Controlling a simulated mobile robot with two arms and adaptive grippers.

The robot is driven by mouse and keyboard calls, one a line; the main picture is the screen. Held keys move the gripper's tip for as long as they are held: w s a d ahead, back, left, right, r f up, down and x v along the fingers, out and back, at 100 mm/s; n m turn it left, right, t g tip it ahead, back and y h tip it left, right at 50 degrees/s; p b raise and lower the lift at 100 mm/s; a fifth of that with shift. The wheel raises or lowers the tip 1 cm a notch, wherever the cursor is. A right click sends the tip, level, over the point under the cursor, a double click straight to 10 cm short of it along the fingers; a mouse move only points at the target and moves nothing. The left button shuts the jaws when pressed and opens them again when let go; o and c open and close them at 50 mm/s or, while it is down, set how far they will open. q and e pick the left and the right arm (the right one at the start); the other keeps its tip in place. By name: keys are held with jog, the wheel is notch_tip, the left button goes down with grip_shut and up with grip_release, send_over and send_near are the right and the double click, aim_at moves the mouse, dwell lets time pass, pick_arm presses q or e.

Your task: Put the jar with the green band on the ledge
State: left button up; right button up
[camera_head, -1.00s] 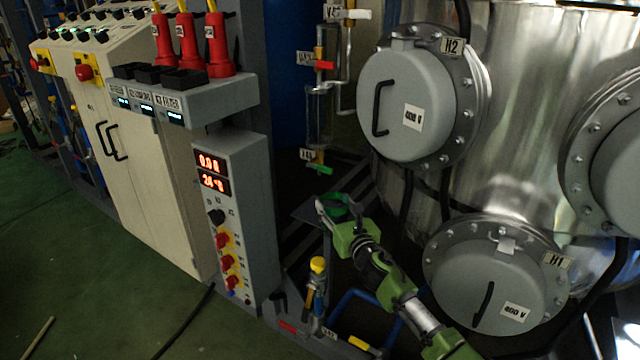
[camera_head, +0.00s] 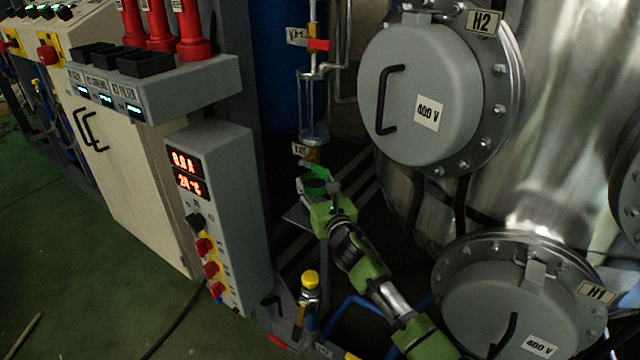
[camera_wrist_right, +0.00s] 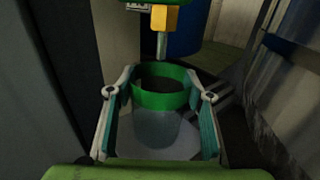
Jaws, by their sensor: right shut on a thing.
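The jar with the green band (camera_head: 314,187) is below the tap at the bottom of the glass column. In the right wrist view the jar (camera_wrist_right: 158,128) is clear-walled and upright, with its green band (camera_wrist_right: 160,100) around the open top. My right gripper (camera_head: 318,192) is shut on it, with one finger on each side in the wrist view (camera_wrist_right: 160,104). A small grey plate (camera_head: 297,217) shows beneath; I cannot tell whether the jar touches it. A grey ledge (camera_head: 190,96) with labelled displays juts out at the upper left. My left gripper is not in view.
The tap's yellow-brown outlet (camera_wrist_right: 164,20) is just above the jar. The steel vessel (camera_head: 540,130) with its flanged covers is close on the right.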

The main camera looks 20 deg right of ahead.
jog(key=shift+s+a+r, duration=0.1)
jog(key=shift+s+r, duration=0.1)
jog(key=shift+s, duration=0.2)
jog(key=shift+w+f, duration=0.15)
jog(key=o, duration=1.3)
jog(key=shift+f, duration=0.1)
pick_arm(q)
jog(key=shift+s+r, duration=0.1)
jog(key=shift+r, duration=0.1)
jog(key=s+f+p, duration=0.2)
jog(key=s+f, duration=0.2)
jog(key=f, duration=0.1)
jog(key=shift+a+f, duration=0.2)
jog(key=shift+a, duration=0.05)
pick_arm(e)
jog(key=s, duration=1.2)
